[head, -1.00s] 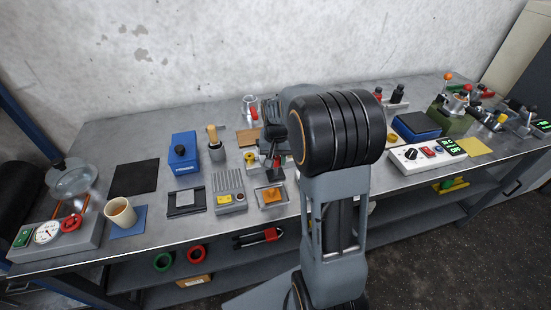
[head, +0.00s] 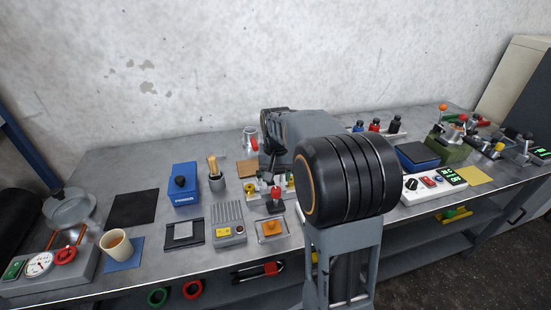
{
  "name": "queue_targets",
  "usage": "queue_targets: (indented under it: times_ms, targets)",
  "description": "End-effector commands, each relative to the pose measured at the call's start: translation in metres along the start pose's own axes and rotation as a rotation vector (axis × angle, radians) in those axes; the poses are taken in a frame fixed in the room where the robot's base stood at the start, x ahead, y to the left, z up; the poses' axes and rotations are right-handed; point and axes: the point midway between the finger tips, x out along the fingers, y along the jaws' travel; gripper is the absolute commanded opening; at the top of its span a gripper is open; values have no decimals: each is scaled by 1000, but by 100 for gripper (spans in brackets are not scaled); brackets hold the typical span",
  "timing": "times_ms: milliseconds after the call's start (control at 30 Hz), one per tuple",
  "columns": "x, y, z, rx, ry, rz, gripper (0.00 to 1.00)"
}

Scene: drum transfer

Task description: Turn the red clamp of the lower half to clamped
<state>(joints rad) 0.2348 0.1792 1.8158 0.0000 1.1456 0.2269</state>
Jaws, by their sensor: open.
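A small fixture (head: 256,196) with a pale base and brass-coloured parts stands mid-bench, partly hidden by my arm. An upright red part (head: 276,194) with a dark top stands at its front and looks like the red clamp. Its clamped or unclamped position is too small to tell. My gripper (head: 271,160) is open, dark and small behind my forearm, just above and behind the fixture. Its fingers are partly hidden, and I cannot see it touching the red part.
In front are a finned grey box (head: 228,220) and a tray with an orange block (head: 270,228). A white control box (head: 430,185) and a green fixture with coloured knobs (head: 448,138) stand right.

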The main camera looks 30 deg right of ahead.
Motion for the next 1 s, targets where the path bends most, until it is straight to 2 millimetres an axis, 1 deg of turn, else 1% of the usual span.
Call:
queue_targets:
  times_ms: [33,200,300,400,600,1000]
  targets:
    - [-12,0,-1,0,5,-1,60]
    - [-41,0,0,0,3,-1,60]
    - [-54,0,0,0,3,-1,60]
    - [-63,0,0,0,2,0,60]
    - [-71,0,0,0,1,0,60]
    - [-71,0,0,0,0,0,60]
